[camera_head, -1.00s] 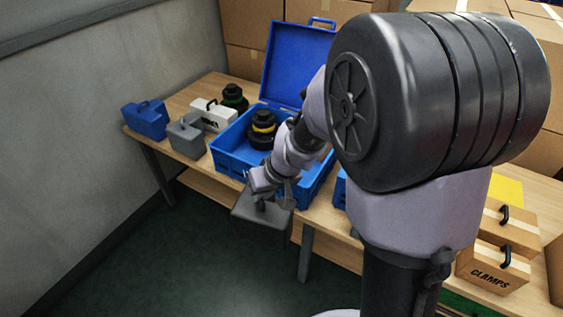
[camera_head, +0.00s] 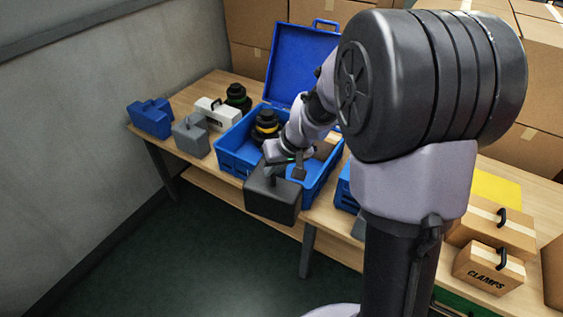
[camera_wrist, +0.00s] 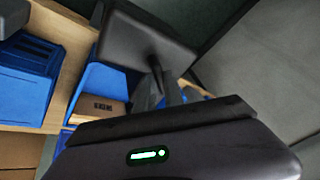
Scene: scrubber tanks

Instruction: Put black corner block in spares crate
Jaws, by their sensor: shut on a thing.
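A dark block with a post-like handle (camera_head: 272,195) hangs from my gripper (camera_head: 283,168), which is shut on the handle. The block is in front of the table edge and the open blue crate (camera_head: 230,163). In the wrist view the block (camera_wrist: 140,38) fills the upper middle, with my gripper (camera_wrist: 168,88) at its handle. The blue crate has its lid (camera_head: 297,62) raised at the back. A black cylinder with a yellow band (camera_head: 266,125) stands inside it. I cannot read any crate as the spares crate.
A blue case (camera_head: 150,118), a grey case (camera_head: 190,135), a white case (camera_head: 215,113) and a black-green cylinder (camera_head: 238,97) stand left of the crate. Another blue container (camera_head: 346,190) is partly hidden by my arm. A CLAMPS box (camera_head: 488,268) is at right.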

